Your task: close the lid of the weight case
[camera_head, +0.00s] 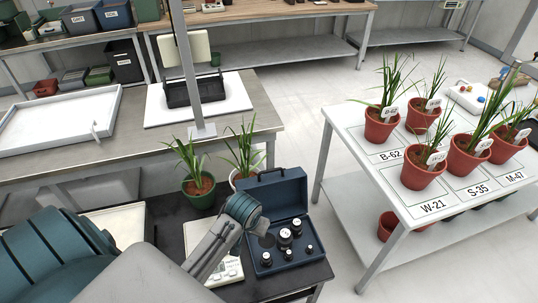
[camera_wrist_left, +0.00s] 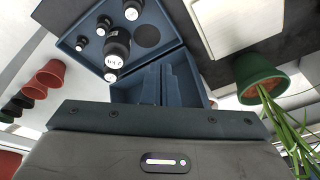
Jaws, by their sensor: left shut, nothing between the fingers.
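The blue weight case (camera_head: 302,262) stands open on the dark low table in the head view, its lid (camera_head: 283,193) raised at the back with a handle on top. Several black weights (camera_head: 285,238) stand inside, beside an empty round recess. My right gripper is out of view.
A white scale (camera_head: 228,269) stands left of the case, partly behind my arm. A green pot (camera_head: 199,193) with a plant stands behind it, near another potted plant. A white table (camera_head: 349,152) with several red pots is at the right, across open floor.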

